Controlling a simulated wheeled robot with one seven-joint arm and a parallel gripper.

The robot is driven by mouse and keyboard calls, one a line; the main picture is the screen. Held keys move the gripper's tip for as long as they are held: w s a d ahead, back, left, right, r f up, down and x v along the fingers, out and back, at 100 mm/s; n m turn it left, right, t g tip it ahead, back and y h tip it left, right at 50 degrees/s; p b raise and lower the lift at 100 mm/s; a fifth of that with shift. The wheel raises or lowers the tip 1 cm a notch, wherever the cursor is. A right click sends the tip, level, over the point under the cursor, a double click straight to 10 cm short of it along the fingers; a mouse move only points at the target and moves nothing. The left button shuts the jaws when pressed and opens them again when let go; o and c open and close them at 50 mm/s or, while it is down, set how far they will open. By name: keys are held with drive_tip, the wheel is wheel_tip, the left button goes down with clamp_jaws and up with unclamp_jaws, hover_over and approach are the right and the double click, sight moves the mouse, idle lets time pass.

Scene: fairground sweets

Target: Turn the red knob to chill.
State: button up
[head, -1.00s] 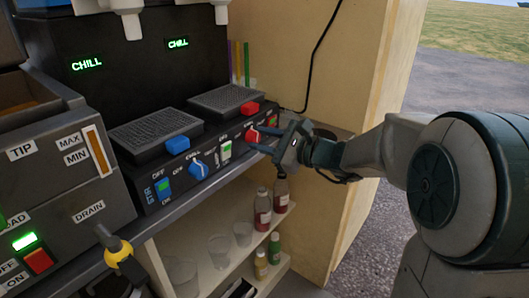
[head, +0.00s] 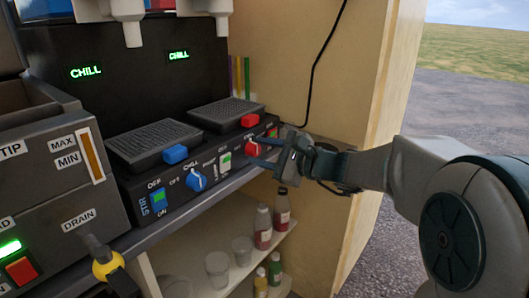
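The red knob (head: 251,147) is on the front of the black machine, at the right end of its control panel and partly hidden by my gripper. My gripper (head: 259,152) comes in from the right. Its two fingers are apart, with the tips at the knob, one towards the upper right and one below. I cannot tell whether they touch it. The knob's pointer and the labels around it are too small or covered to read. Two green displays on the machine's back panel, left (head: 86,72) and right (head: 178,56), both read CHILL.
A blue knob (head: 195,180), a blue switch (head: 158,202) and a green-lit switch (head: 224,162) share the panel. Bottles (head: 263,228) and cups (head: 217,268) are on the shelf below. A wooden wall (head: 370,90) is behind my gripper.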

drive_tip(key=shift+o, duration=0.7)
drive_tip(key=shift+s+d+r, duration=0.1)
drive_tip(key=shift+s+d, duration=0.05)
drive_tip(key=shift+d, duration=0.1)
drive_tip(key=p+v, duration=0.2)
drive_tip(key=v, duration=1.1)
drive_tip(key=shift+s+d, duration=0.1)
